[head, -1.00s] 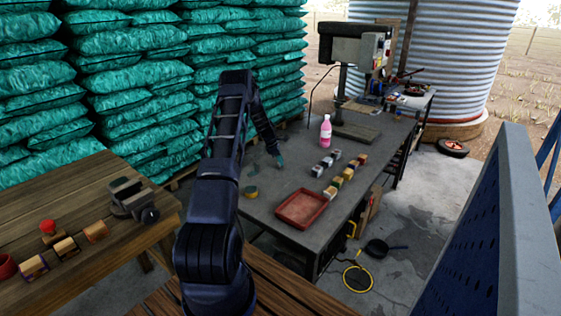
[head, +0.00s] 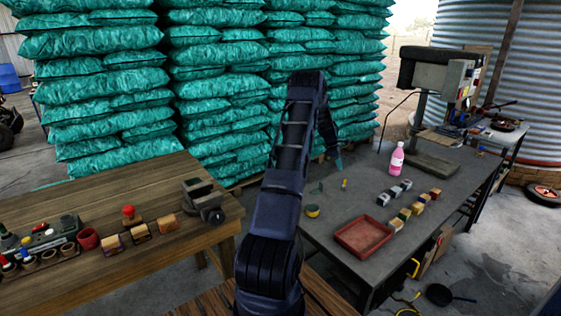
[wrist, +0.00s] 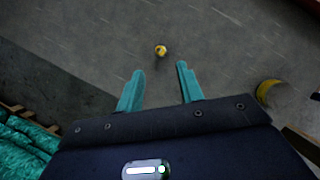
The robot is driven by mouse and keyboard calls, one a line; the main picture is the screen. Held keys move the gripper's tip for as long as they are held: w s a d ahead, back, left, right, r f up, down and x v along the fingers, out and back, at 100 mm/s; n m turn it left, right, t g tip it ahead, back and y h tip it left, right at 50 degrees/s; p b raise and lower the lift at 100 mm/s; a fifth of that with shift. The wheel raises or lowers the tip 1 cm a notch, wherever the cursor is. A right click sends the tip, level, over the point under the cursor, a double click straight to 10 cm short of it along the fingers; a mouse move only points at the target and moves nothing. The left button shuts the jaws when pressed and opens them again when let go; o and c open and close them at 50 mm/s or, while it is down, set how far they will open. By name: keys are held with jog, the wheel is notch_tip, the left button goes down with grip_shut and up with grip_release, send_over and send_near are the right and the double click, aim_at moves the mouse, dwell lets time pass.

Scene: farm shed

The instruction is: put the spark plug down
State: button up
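A small yellow piece (head: 344,183) stands on the grey workbench (head: 355,203), just below my gripper (head: 337,163); it looks like the spark plug, but is too small to be sure. In the wrist view the same yellow piece (wrist: 160,50) lies beyond the fingertips, clear of both. My gripper, with teal fingers (wrist: 160,69), is open and empty above the bench. Part of the wrist and fingers is hard to make out behind my arm in the head view.
A yellow roll (head: 312,211) and a small dark green thing (head: 317,188) lie nearby. A red tray (head: 337,236), several small blocks (head: 418,206) and a pink bottle (head: 397,160) are to the right. A wooden table (head: 100,210) with a vise (head: 204,200) stands left.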

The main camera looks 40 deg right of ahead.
jog(key=w+a+r+m+t, duration=0.1)
jog(key=w+a+r, duration=0.2)
jog(key=a+r, duration=0.6)
jog(key=w+a+r+m+t, duration=0.1)
jog(key=w+a+r, duration=0.3)
jog(key=a+r, duration=0.55)
jog(key=w+a+r+m+t, duration=0.1)
jog(key=w+a+r, duration=0.2)
jog(key=a+r, duration=0.6)
jog(key=s+a+r+m+t, duration=0.1)
jog(key=s+a+r, duration=0.15)
jog(key=a, duration=0.85)
jog(key=s+a+r+m+t, duration=0.15)
jog(key=a+r, duration=0.25)
jog(key=a, duration=0.7)
jog(key=s+a+m+t+y, duration=0.2)
jog(key=s+a+t+y, duration=0.1)
jog(key=s+a, duration=2.1)
jog(key=shift+s+a+f, duration=0.25)
jog(key=shift+s+a, duration=0.15)
jog(key=shift+a, duration=0.6)
